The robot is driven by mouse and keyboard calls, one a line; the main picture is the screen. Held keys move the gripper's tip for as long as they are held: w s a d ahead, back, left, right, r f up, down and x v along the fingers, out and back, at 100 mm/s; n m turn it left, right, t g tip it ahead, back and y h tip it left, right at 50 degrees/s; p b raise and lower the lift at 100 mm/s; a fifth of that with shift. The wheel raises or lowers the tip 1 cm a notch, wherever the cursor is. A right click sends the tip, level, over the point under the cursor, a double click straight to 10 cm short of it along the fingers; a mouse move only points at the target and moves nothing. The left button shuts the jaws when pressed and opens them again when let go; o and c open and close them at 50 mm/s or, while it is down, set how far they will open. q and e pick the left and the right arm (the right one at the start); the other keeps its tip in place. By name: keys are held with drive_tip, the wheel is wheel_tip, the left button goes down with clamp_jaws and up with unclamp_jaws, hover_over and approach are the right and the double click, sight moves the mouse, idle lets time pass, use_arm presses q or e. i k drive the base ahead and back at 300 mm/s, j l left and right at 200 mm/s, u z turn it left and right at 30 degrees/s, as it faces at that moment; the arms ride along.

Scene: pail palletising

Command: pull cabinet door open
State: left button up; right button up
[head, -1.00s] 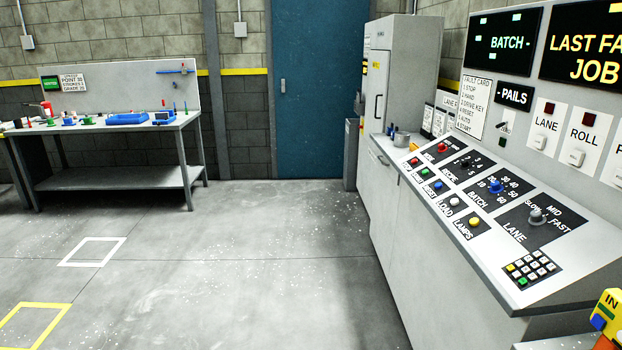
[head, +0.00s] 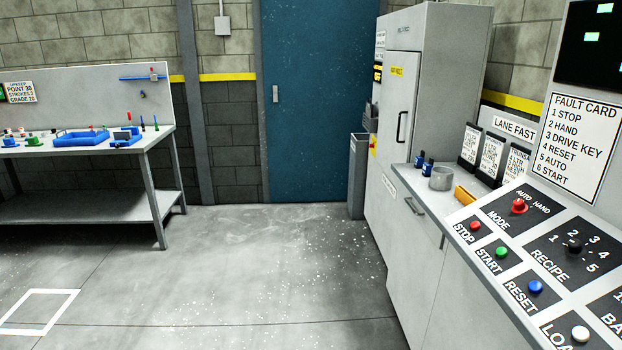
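A tall light-grey cabinet (head: 398,105) stands at the right of the blue door, beyond the control console. Its narrow front door carries a dark vertical handle (head: 402,127) and a yellow label (head: 397,71). The cabinet door looks shut. Neither of my grippers shows in the head view.
The control console (head: 480,262) fills the right side, with a counter holding a grey cup (head: 441,178) beside the cabinet. A grey bin (head: 358,176) stands by the blue door (head: 315,100). A workbench (head: 90,150) is at left. The floor (head: 250,270) between is clear.

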sight(400, 71)
drive_tip(key=i, duration=1.95)
